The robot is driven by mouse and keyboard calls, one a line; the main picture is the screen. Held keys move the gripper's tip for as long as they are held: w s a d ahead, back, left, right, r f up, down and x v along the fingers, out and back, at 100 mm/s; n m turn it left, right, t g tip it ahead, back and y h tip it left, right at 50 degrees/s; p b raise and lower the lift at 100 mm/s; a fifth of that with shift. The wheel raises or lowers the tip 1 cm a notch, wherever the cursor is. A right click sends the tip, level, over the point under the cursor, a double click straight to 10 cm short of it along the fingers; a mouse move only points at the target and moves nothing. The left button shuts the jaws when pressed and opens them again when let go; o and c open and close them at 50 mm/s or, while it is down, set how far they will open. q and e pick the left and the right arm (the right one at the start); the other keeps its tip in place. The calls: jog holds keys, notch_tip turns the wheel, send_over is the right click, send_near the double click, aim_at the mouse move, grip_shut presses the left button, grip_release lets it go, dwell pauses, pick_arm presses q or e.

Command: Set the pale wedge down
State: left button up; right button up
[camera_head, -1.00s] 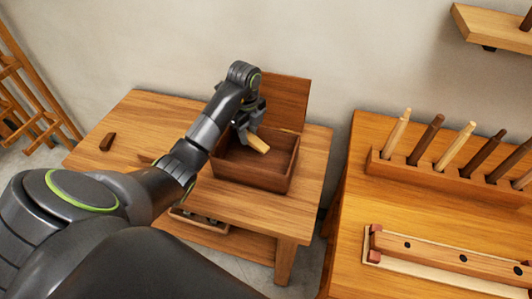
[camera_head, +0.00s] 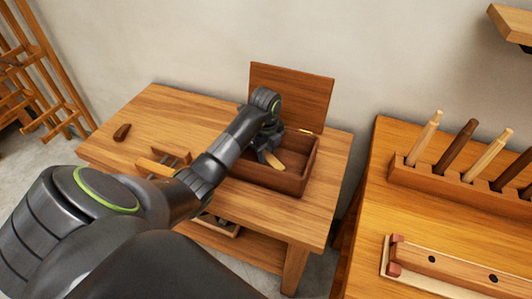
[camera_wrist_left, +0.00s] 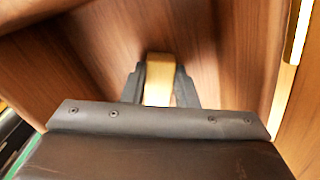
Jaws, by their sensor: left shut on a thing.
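The pale wedge (camera_head: 273,160) is a light wooden piece held in my left gripper (camera_head: 266,152). In the left wrist view, the wedge (camera_wrist_left: 158,80) sits between the two dark fingers of the left gripper (camera_wrist_left: 160,88), which are shut on it. The gripper and wedge are inside the opening of a brown wooden box (camera_head: 302,182) on the bench. I cannot tell whether the wedge touches the box floor. The arm hides part of the box's left side. My right gripper is not in view.
The box lid (camera_head: 295,95) stands open at the back. A dark wedge (camera_head: 122,132) lies on the bench (camera_head: 190,118) at the left. Other wooden pieces (camera_head: 155,168) lie beside my arm. A second table at right carries a rack (camera_head: 435,181) of pegs.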

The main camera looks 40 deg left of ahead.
aim_at(266, 154)
pick_arm(q)
jog(key=shift+f, duration=0.25)
jog(key=o, duration=0.9)
jog(key=shift+o, duration=0.2)
jog(key=shift+r, duration=0.2)
notch_tip(266, 154, up, 4)
jog(key=shift+w+r, duration=0.1)
notch_tip(266, 154, up, 8)
jog(key=p, duration=0.6)
jog(key=shift+p, duration=0.35)
